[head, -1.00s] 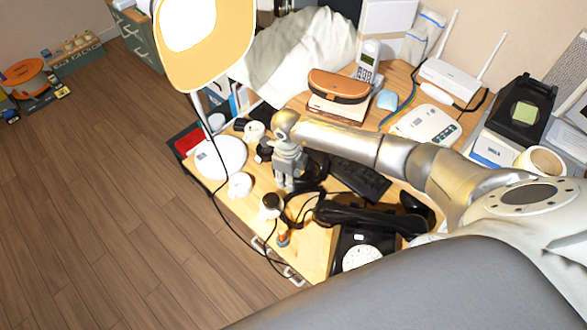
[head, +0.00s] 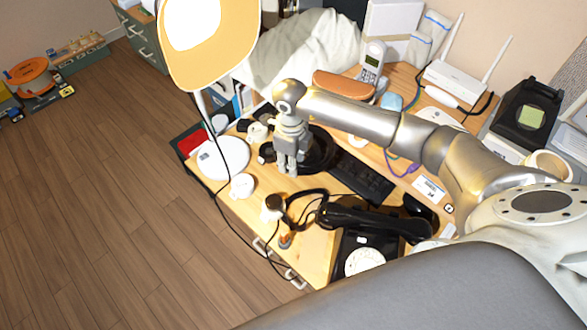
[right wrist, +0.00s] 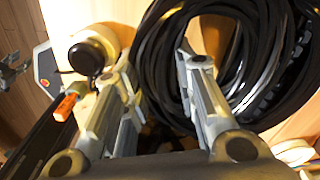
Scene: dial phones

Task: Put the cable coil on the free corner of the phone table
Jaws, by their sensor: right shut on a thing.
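The cable coil (head: 322,150) is a black ring of looped cable beside my right gripper (head: 288,168) in the head view. In the right wrist view the coil (right wrist: 245,60) fills the upper right, and its strands pass between the fingers of my right gripper (right wrist: 158,75). The gripper is shut on the coil's near side. Whether the coil touches the table is unclear. The phone table (head: 312,258) has bare wood at its front corner, left of a black dial phone (head: 352,241). My left gripper is not in view.
A black keyboard (head: 362,182) lies right of the coil. Headphones (head: 300,205) and a small bottle (head: 272,203) stand near the front edge. A white round lamp base (head: 224,158) is at the left. A white router (head: 452,78) stands at the back.

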